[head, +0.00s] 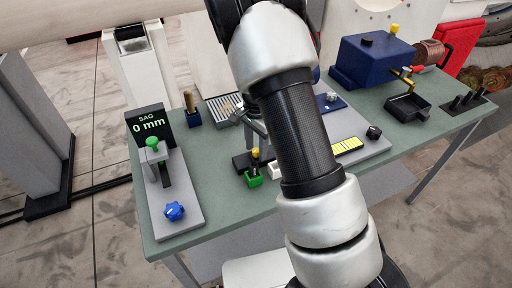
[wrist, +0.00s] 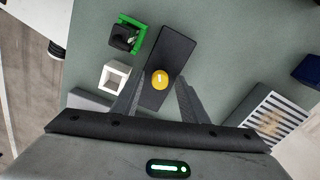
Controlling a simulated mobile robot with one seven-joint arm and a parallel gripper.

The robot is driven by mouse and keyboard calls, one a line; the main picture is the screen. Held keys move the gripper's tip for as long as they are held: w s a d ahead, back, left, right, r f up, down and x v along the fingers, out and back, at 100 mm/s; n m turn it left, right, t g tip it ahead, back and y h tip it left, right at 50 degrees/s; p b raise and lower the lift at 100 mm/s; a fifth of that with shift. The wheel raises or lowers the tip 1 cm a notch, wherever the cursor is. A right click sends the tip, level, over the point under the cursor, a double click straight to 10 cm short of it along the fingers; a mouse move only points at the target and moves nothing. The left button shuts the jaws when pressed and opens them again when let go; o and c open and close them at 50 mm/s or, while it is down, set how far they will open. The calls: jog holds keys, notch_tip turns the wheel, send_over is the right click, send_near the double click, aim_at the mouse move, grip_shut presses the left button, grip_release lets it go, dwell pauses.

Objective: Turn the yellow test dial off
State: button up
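The yellow dial (wrist: 160,79) is a small round knob with a pale mark on top, set on a flat black block (wrist: 174,46). In the wrist view my gripper (wrist: 160,80) is open, with one dark finger on each side of the dial. No contact with the dial can be made out. In the head view a small yellow knob (head: 255,152) shows beside my arm, near the black block (head: 241,161). My arm hides much of that part of the bench there.
Near the dial are a green holder (wrist: 131,34) and a white square cup (wrist: 114,76). The green bench (head: 222,212) also carries a display reading 0 mm (head: 150,124), a blue knob (head: 174,211), a blue machine (head: 370,62) and a black tray (head: 407,107).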

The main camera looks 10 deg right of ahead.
jog(key=shift+f, duration=0.1)
grip_shut()
jog(key=shift+n, duration=0.4)
jog(key=shift+f+n+b, duration=0.1)
jog(key=shift+n+b, duration=0.7)
jog(key=shift+n, duration=0.2)
jog(key=n+b, duration=0.1)
jog(key=n, duration=0.2)
jog(key=shift+n+b, duration=0.3)
jog(key=shift+n, duration=0.1)
jog(key=n+b, duration=0.1)
jog(key=n, duration=0.4)
jog(key=shift+b, duration=0.3)
jog(key=shift+n, duration=0.3)
grip_release()
